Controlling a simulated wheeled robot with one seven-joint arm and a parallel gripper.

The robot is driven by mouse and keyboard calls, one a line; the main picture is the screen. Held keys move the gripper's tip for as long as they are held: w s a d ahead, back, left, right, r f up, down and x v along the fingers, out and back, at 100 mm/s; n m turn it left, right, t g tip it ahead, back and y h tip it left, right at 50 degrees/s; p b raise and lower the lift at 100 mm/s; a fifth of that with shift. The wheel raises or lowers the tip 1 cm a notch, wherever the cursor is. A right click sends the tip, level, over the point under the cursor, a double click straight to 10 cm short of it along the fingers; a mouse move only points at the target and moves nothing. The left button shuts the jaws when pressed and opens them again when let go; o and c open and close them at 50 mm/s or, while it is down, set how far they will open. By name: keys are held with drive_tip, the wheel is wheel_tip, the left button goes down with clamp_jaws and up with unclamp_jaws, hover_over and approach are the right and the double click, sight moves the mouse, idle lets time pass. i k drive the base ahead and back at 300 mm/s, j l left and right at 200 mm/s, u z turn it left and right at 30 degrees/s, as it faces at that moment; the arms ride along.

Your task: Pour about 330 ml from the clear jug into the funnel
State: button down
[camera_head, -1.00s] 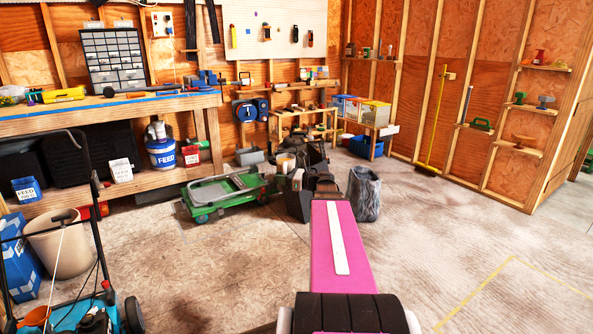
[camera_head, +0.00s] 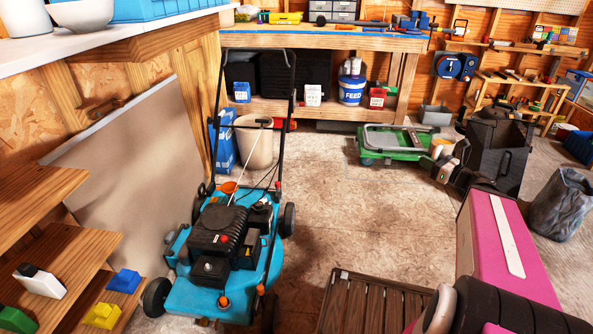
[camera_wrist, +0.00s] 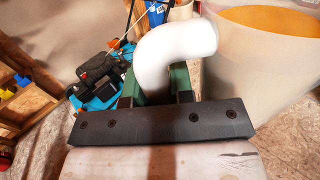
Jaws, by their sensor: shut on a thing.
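The clear jug (camera_wrist: 255,75) fills the right of the wrist view, with amber colour inside near its top. Its thick white curved handle (camera_wrist: 170,55) is between the green fingers of my gripper (camera_wrist: 160,88), which is shut on it. In the head view a small pale shape (camera_head: 437,149) at the end of my arm appears to be the jug; the gripper's fingers cannot be made out there. The orange funnel (camera_head: 229,188) is on the blue mower (camera_head: 225,255), left of my arm and apart from the jug. It also shows small in the wrist view (camera_wrist: 116,43).
A brown slatted surface (camera_head: 372,303) is at the front, between mower and arm. A wooden step shelf (camera_head: 70,240) stands left. The green cart (camera_head: 395,143) and grey sack (camera_head: 562,204) are farther back.

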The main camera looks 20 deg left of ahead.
sight(228, 188)
drive_tip(key=i+l+z, duration=0.35)
drive_tip(key=i+l, duration=0.25)
drive_tip(key=i+l+u, duration=0.15)
drive_tip(key=i, duration=0.25)
drive_tip(key=i+l+u, duration=0.15)
drive_tip(key=i, duration=0.25)
drive_tip(key=i+u, duration=0.25)
drive_tip(key=u, duration=0.2)
drive_tip(key=i+u, duration=0.25)
drive_tip(key=u, duration=0.2)
drive_tip(key=i+u, duration=0.15)
drive_tip(key=u, duration=0.3)
drive_tip(key=i+u, duration=0.1)
drive_tip(key=u, duration=0.35)
drive_tip(key=i+u, duration=0.1)
drive_tip(key=u, duration=0.35)
drive_tip(key=i+u, duration=0.15)
drive_tip(key=u, duration=0.25)
drive_tip(key=i+u, duration=0.2)
drive_tip(key=u, duration=0.15)
drive_tip(key=i+u, duration=0.2)
drive_tip(key=u, duration=0.15)
